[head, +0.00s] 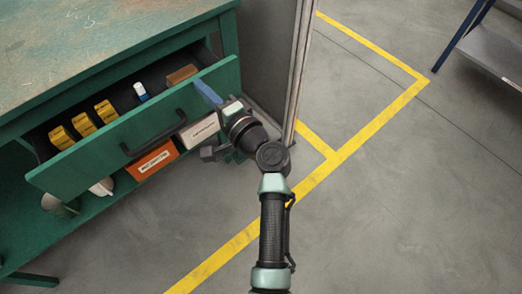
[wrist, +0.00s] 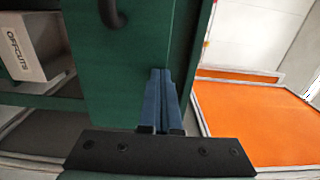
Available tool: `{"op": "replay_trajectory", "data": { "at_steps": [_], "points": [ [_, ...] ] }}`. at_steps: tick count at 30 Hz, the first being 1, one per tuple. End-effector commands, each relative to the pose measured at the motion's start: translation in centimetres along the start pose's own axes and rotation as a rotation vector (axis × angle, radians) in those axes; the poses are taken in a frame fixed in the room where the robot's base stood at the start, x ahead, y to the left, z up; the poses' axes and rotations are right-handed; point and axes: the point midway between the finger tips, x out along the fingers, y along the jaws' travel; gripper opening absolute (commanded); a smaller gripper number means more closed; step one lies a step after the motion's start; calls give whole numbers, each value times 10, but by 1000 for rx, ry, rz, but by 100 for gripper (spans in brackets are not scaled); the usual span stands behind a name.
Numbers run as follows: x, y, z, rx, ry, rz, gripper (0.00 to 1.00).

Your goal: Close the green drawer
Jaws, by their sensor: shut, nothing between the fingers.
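The green drawer (head: 140,134) stands pulled out from the green workbench in the head view, with a dark handle (head: 156,131) on its front. Inside it lie several yellow boxes, a small white and blue bottle and a brown block. My gripper (head: 207,92) is shut and empty, with its blue fingers at the right end of the drawer front. In the wrist view the shut fingers (wrist: 161,96) lie over the green drawer front (wrist: 115,70); I cannot tell whether they touch it. Part of the handle shows at the top of the wrist view.
On the shelf below are an orange box (head: 155,160), a white box (head: 200,130) marked OFFCUTS in the wrist view, and white round items. A grey panel (head: 268,50) stands right of the bench. Open floor with yellow lines (head: 340,155) lies to the right.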

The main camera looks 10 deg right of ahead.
Motion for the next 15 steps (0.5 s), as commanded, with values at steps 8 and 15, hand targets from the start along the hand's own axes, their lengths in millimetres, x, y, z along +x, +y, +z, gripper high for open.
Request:
{"op": "replay_trajectory", "data": {
  "at_steps": [8, 15],
  "points": [
    [66, 4, 1, -1, -2, -2, 0],
    [98, 2, 0, 0, -1, 0, 0]
  ]
}}
